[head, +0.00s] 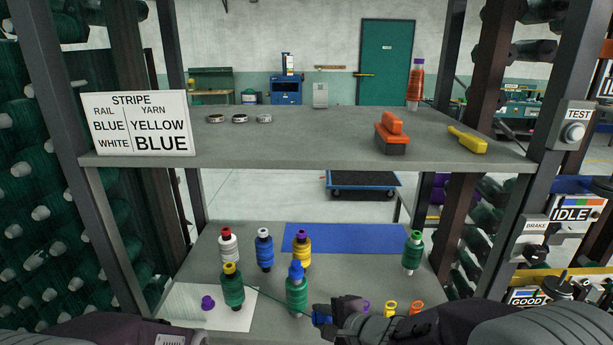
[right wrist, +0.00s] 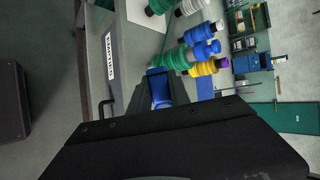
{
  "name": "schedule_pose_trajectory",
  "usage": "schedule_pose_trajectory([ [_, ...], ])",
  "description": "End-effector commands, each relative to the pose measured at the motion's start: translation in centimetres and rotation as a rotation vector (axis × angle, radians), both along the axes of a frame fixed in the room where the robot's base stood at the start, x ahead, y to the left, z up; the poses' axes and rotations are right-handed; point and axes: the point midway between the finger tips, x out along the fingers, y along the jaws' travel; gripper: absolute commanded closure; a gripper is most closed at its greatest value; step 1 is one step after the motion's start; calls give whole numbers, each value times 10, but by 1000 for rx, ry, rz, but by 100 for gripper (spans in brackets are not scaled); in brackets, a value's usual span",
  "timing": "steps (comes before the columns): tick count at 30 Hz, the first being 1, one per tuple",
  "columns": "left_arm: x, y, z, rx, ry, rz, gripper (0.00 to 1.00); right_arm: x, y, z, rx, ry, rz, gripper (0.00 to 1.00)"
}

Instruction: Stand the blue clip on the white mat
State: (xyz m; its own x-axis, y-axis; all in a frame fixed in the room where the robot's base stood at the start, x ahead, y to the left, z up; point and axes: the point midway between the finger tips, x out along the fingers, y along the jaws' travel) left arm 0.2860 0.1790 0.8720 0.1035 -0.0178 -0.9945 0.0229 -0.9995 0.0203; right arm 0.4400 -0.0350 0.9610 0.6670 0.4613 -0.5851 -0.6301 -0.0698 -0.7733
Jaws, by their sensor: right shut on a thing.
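My right gripper (head: 322,316) reaches in from the lower right and is shut on the blue clip (head: 318,318), in front of the shelf's cones. A purple clip (head: 207,303) stands on the mat. My left arm crosses the bottom left, but its gripper is not in view.
A green cone with a blue top (head: 297,292) stands just behind the right gripper. A green cone with a yellow top (head: 232,290) stands at the mat's edge. Several other cones stand behind. Purple, yellow (head: 390,308) and orange clips are right of the gripper. A blue mat (head: 360,238) lies behind.

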Motion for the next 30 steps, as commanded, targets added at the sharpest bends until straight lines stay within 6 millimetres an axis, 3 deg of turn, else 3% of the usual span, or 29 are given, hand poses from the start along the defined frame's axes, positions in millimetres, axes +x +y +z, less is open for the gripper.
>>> schedule_pose_trajectory([
  [7, 0, 0, 27, 0, 0, 0, 20, 20, -74, -32, 7, 12, 93, 100],
  [10, 0, 0, 40, 0, 0, 0, 20, 8, -110, -53, 9, 9, 175, 100],
  [13, 0, 0, 50, 0, 0, 0, 20, -17, -134, -68, 9, 4, 252, 100],
  [19, 0, 0, 58, 0, 0, 0, 20, -57, -151, -79, 3, -2, 337, 100],
  [30, 0, 0, 57, 0, 0, 0, 20, -62, -152, -82, -1, -1, 347, 100],
])
